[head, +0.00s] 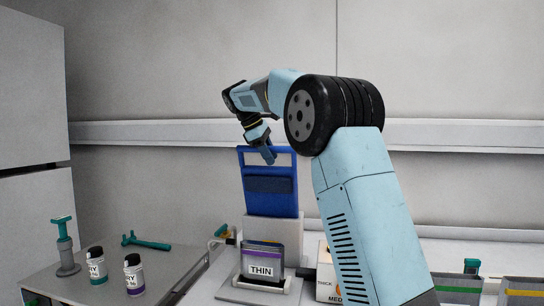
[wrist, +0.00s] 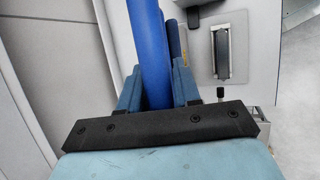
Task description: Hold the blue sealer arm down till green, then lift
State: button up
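The blue sealer arm (head: 270,205) stands raised, nearly upright, behind a pouch labelled THIN (head: 262,269) in the head view. The pouch is dark with a purple stripe and rests on the pale sealer base (head: 245,291). My gripper (head: 268,156) is at the top bar of the sealer arm. In the wrist view the blue bar (wrist: 150,45) runs between my two fingers, which appear closed against its sides. The fingertips are partly hidden behind the bar. I cannot make out a lit green lamp in either view.
A side bench at left holds a teal-topped pump (head: 65,250), two labelled bottles (head: 97,266) (head: 134,276) and a teal tool (head: 146,243). A box marked THICK and MED (head: 325,285) stands right of the sealer, partly behind my arm. Bins (head: 459,288) stand at lower right.

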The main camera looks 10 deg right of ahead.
jog(key=shift+o, duration=1.4)
jog(key=v, duration=1.3)
jog(key=shift+a+r, duration=0.25)
jog(key=shift+a, duration=0.05)
jog(key=shift+s, duration=0.1)
jog(key=s+d+f+m+t+y, duration=0.1)
jog(key=s+d+f+m+y, duration=0.15)
jog(key=s+d, duration=0.45)
jog(key=s+d+f+m+t+y, duration=0.1)
jog(key=s+d+f+m, duration=0.25)
jog(key=s, duration=0.75)
jog(key=s+d+f+m+t+y, duration=0.2)
jog(key=s+f+m, duration=0.4)
jog(key=s+f, duration=1.6)
jog(key=shift+s+d+f, duration=0.25)
jog(key=shift+s, duration=0.45)
